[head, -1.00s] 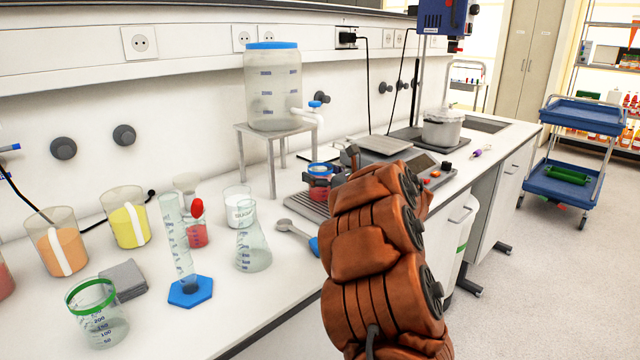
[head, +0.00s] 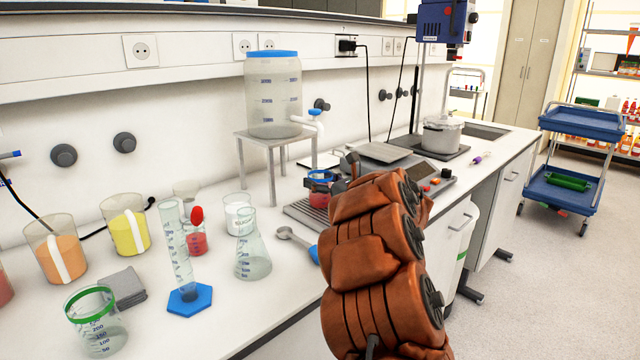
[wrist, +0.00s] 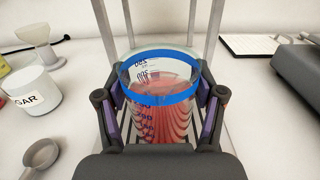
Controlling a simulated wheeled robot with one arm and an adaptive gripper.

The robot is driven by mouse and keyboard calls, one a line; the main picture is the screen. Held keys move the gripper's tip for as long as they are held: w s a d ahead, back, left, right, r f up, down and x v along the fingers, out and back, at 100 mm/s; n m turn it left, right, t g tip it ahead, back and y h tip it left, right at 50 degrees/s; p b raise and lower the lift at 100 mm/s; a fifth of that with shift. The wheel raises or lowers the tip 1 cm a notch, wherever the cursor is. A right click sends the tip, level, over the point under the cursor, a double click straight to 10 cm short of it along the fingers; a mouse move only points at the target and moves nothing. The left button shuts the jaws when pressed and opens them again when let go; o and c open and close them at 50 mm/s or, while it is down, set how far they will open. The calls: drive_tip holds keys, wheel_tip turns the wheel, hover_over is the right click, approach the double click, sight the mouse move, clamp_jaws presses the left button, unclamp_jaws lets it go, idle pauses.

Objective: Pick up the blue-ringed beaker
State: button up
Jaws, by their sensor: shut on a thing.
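The blue-ringed beaker (wrist: 157,95) is in the middle of the wrist view, upright, with a blue band near its rim and red liquid inside. My gripper (wrist: 160,110) is shut on it, one finger on each side. In the head view the beaker (head: 320,187) is small and partly hidden by my orange-sleeved arm. It appears over the slatted grate below the stand, but I cannot tell whether its base touches the grate.
The metal stand (head: 262,136) with the big dispenser tank (head: 273,95) rises close behind the beaker. A hotplate scale (head: 415,165) is at right. A sugar jar (wrist: 30,92), a scoop (wrist: 40,155) and a flask (head: 251,255) are at left. A green-ringed beaker (head: 96,318) stands front left.

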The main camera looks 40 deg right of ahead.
sight(320, 169)
drive_tip(key=shift+r, duration=0.2)
drive_tip(key=shift+r, duration=1.35)
drive_tip(key=s+a+r+b, duration=0.1)
drive_tip(key=s+a, duration=0.8)
drive_tip(key=s, duration=0.3)
drive_tip(key=shift+a+r+b, duration=0.4)
